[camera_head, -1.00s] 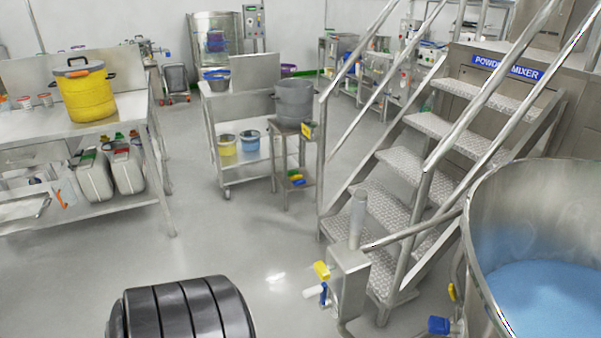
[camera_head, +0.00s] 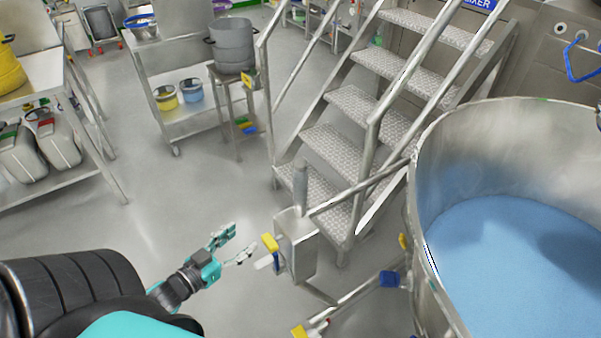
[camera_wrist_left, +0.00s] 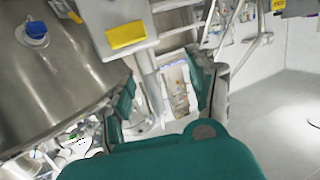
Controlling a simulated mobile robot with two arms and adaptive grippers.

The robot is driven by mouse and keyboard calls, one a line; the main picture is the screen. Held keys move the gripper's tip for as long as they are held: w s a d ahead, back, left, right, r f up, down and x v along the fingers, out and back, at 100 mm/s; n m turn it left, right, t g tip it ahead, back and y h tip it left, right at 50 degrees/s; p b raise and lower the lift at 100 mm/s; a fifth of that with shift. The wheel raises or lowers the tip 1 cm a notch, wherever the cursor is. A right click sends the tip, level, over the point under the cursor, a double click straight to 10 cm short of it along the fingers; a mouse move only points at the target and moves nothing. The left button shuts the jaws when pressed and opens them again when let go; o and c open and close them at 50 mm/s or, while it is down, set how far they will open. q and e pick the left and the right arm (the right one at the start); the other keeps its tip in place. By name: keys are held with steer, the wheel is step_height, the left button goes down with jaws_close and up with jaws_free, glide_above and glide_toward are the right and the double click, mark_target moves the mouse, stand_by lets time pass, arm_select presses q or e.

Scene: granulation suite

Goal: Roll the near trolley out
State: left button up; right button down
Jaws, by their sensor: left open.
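My left gripper (camera_head: 238,244) is open and empty in the head view, left of a steel box (camera_head: 296,250) with a yellow handle (camera_head: 270,243). In the left wrist view its teal fingers (camera_wrist_left: 165,88) stand apart. A large round steel vessel (camera_head: 418,190) with blue powder (camera_head: 510,260) stands at the right; its outer wall also shows in the left wrist view (camera_wrist_left: 65,85). A wheeled steel trolley (camera_head: 180,128) carries buckets in the middle distance, well beyond my gripper. Which one is the near trolley is not plain. My right gripper is not in view.
Steel steps (camera_head: 340,145) with handrails (camera_head: 385,110) rise behind the box. A grey pot (camera_head: 232,55) sits on a small stand beside the trolley. A steel table (camera_head: 50,85) stands at the left. Grey floor (camera_head: 165,215) is clear between table and steps.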

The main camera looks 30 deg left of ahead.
arm_select(q)
steer(key=m+t+h, duration=0.1)
steer(key=t+h, duration=0.1)
glide_toward(295, 186)
steer(key=w+p, duration=0.1)
steer(key=w, duration=0.1)
steer(key=w+r, duration=0.1)
steer(key=w, duration=0.1)
steer(key=shift+d+p, duration=0.2)
steer(key=shift+p, duration=0.2)
steer(key=w, duration=0.2)
steer(key=w+d, duration=0.1)
steer(key=w, duration=0.2)
steer(key=w+p, duration=0.1)
steer(key=w, duration=0.1)
steer(key=shift+w+d+f, duration=0.2)
steer(key=shift+w+d, duration=0.1)
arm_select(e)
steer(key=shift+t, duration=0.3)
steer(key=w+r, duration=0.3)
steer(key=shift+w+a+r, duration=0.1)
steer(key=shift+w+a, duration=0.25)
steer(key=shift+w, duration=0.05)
arm_select(q)
steer(key=c, duration=1.1)
jaws_close()
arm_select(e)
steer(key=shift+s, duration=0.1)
